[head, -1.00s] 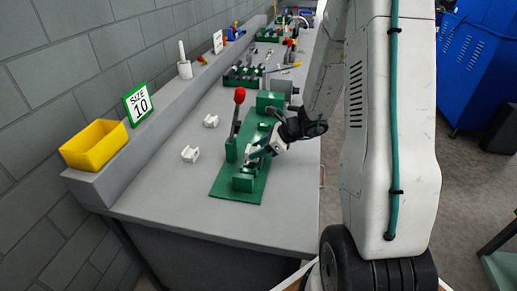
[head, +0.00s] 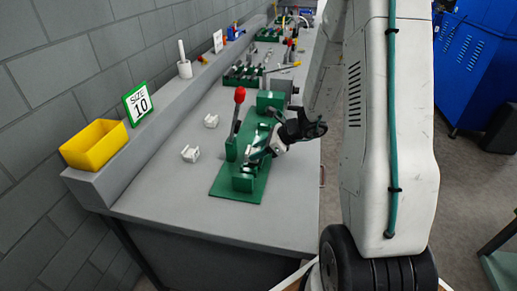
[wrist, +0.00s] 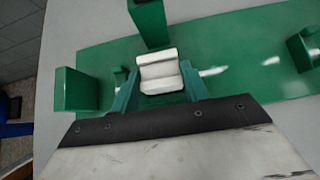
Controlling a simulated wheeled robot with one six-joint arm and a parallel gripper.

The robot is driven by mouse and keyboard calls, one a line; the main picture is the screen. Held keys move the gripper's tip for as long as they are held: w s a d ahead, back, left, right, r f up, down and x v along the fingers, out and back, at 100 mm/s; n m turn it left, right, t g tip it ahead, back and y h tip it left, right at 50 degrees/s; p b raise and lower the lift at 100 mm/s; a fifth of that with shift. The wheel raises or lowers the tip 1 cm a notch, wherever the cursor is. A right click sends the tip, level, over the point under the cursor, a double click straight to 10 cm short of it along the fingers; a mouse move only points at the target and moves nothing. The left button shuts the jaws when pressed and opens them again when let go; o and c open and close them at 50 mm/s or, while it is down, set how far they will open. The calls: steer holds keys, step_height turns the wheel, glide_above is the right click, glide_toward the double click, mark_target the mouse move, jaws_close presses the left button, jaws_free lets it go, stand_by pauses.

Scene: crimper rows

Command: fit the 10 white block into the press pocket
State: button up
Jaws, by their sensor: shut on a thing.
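The green press (head: 236,188) stands on the grey bench, with a red-knobbed lever (head: 239,97) upright at its side. My gripper (head: 257,157) is low over the press plate, between its green end blocks. In the wrist view my gripper (wrist: 160,86) has its two teal fingers shut on a white block (wrist: 159,66) with a grooved top. The block is over the green plate (wrist: 235,60). The press pocket is hidden under the block and fingers, so I cannot tell whether the block is seated or just above it.
Two loose white blocks (head: 190,153) (head: 211,121) lie on the bench left of the press. A yellow bin (head: 94,146) and a "SIZE 10" sign (head: 138,103) are on the ledge. More green fixtures (head: 243,76) stand farther back. The front bench area is clear.

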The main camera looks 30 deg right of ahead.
steer(key=shift+f, duration=0.8)
steer(key=o, duration=1.2)
steer(key=shift+c, duration=0.2)
steer(key=v, duration=0.7)
steer(key=shift+s+d+r, duration=0.2)
steer(key=shift+s+r, duration=0.05)
